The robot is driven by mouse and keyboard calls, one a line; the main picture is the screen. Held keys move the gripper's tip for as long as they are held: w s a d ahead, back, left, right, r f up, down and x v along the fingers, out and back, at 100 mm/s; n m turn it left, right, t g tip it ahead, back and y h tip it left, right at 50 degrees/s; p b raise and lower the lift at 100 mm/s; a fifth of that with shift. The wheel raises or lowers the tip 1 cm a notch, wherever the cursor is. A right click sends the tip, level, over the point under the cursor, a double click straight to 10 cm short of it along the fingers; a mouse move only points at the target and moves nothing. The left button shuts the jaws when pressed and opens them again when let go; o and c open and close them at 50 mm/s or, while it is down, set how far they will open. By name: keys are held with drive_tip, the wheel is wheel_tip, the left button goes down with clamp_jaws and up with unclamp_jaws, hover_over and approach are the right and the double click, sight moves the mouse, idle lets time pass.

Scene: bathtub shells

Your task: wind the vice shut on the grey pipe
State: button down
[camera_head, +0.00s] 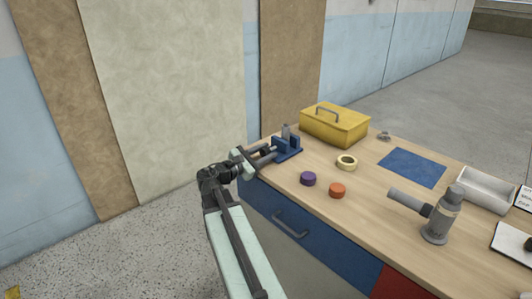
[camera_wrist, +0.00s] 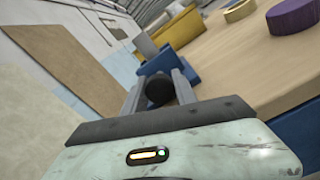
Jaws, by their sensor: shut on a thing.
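The blue vice (camera_head: 289,148) sits at the near left corner of the wooden workbench; part of it also shows in the wrist view (camera_wrist: 154,65). A short grey pipe (camera_head: 285,131) stands up at the vice; it looks like the grey upright shape in the wrist view (camera_wrist: 146,45). Whether the jaws touch it is too small to tell. My gripper (camera_head: 263,154) is at the vice's near left end. In the wrist view its two fingers (camera_wrist: 158,82) are shut on a dark round knob (camera_wrist: 159,90), which seems to be the vice's handle.
A yellow toolbox (camera_head: 334,125) stands behind the vice. A tape roll (camera_head: 346,162), a purple disc (camera_head: 308,179) and an orange disc (camera_head: 337,190) lie to its right. Farther right are a blue mat (camera_head: 412,167), a grey tool (camera_head: 438,215) and a tray (camera_head: 486,190). A wall panel rises left.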

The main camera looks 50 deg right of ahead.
drive_tip(key=shift+f, duration=0.1)
idle(0.3)
drive_tip(key=c, duration=1)
unclamp_jaws()
drive_tip(key=shift+a, duration=0.1)
